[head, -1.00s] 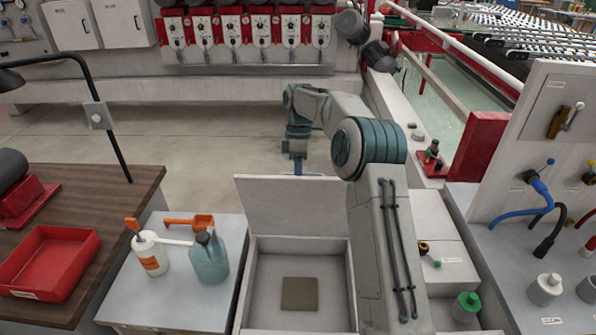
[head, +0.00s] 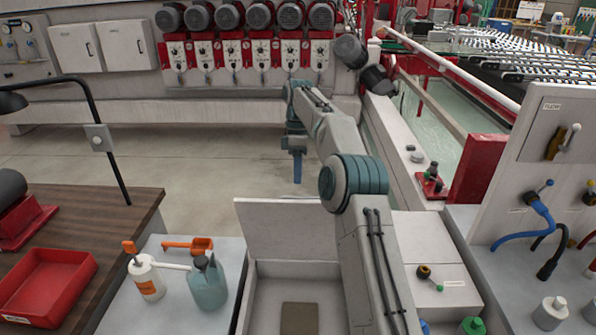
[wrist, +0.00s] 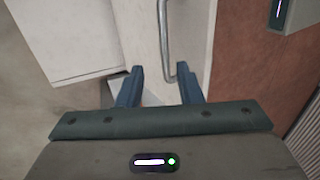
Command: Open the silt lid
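The silt lid (head: 290,228) is a pale panel standing raised at the far side of an open pale box (head: 262,300). A flat brown block (head: 299,318) lies inside the box. My gripper (head: 297,180) hangs beyond the lid's top edge, pointing down, with a visible gap to it. In the wrist view my gripper (wrist: 160,88) has its two blue fingers apart. A bent metal bar handle (wrist: 164,40) runs along a pale surface and ends near the right finger, apparently ungrasped. Its depth relative to the fingers is hard to tell.
A red tray (head: 48,285) sits farther left. The valve panel (head: 535,170) is at right. Open floor (head: 220,150) lies beyond the lid.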

